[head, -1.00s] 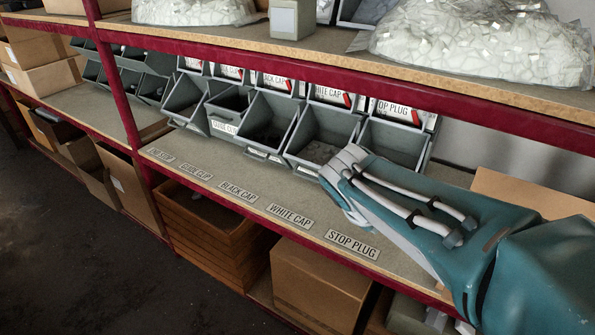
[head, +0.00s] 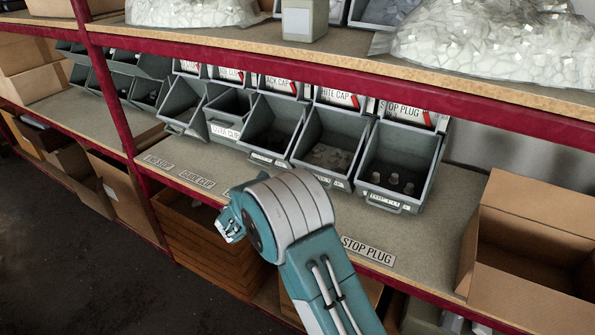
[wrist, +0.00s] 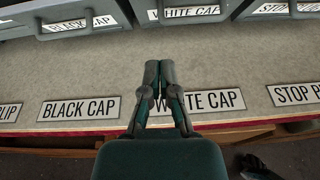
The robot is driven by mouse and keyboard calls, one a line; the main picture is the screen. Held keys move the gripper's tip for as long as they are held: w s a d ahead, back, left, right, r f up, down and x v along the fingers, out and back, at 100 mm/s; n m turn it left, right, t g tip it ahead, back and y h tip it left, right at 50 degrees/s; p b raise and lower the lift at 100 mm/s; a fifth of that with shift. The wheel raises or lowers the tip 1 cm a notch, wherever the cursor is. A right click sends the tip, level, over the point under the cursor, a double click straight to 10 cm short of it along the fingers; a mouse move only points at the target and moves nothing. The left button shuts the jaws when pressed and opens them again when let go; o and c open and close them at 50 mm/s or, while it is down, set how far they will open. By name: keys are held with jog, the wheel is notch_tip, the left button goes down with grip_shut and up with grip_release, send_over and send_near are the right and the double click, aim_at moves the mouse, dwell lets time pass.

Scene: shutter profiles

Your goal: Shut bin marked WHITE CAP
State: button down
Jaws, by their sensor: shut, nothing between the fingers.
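The WHITE CAP bin (head: 320,176) is tilted out in the row on the lower shelf, with pale caps inside and its sign above. In the wrist view the lower front of this bin (wrist: 182,12) shows at the top edge, with its label partly cut off. My gripper (wrist: 159,66) is shut and empty. It is over the shelf's front strip, in front of the bin and apart from it, covering part of the WHITE CAP shelf label (wrist: 205,101). In the head view my wrist hides most of the gripper.
The BLACK CAP bin (head: 268,157) and STOP PLUG bin (head: 385,200) stand open on either side. A red-edged upper shelf (head: 330,84) runs above the row. An open carton (head: 535,235) stands at the right. The shelf strip before the bins is clear.

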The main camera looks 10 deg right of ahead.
jog(key=shift+n, duration=0.3)
jog(key=x, duration=0.9)
jog(key=shift+w+a+f, duration=0.1)
jog(key=shift+w+f, duration=0.3)
jog(key=w+d+r, duration=0.2)
jog(key=w, duration=0.1)
jog(key=shift+w+d, duration=0.1)
jog(key=shift+d, duration=0.05)
jog(key=shift+r, duration=0.15)
